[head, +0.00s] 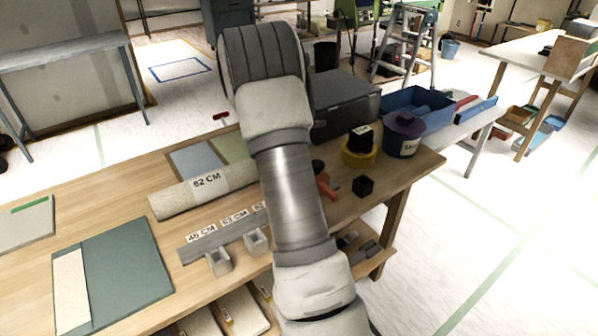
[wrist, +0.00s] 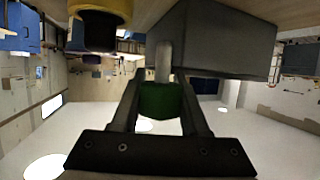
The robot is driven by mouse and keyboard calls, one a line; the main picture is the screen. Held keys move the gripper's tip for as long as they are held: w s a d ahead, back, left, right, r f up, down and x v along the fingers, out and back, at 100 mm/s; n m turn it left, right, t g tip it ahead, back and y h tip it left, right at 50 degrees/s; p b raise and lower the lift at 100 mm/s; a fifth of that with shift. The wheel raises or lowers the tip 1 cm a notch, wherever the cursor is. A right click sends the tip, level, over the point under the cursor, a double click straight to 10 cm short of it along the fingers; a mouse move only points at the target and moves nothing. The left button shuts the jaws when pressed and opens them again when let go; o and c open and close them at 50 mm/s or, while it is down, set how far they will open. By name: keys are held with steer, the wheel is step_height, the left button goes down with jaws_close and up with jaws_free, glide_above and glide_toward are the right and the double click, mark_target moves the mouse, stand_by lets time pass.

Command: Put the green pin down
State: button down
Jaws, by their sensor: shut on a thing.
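The green pin (wrist: 158,100) is between the two fingers of my gripper (wrist: 162,98) in the wrist view. The fingers are shut on its green part, one on each side. A pale grey shaft (wrist: 163,62) shows directly above the green part in the picture, close to a dark grey block (wrist: 222,42); I cannot tell whether they touch. In the head view my arm covers the gripper, and I cannot see the pin there.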

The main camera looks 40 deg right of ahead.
steer(key=shift+d+f, duration=0.1)
steer(key=shift+d, duration=0.1)
step_height(320, 180, down, 10)
steer(key=b, duration=0.4)
steer(key=shift+r, duration=0.2)
steer(key=shift+f+g+b, duration=0.15)
steer(key=shift+g+b, duration=0.15)
steer(key=shift+c, duration=2.1)
jaws_free()
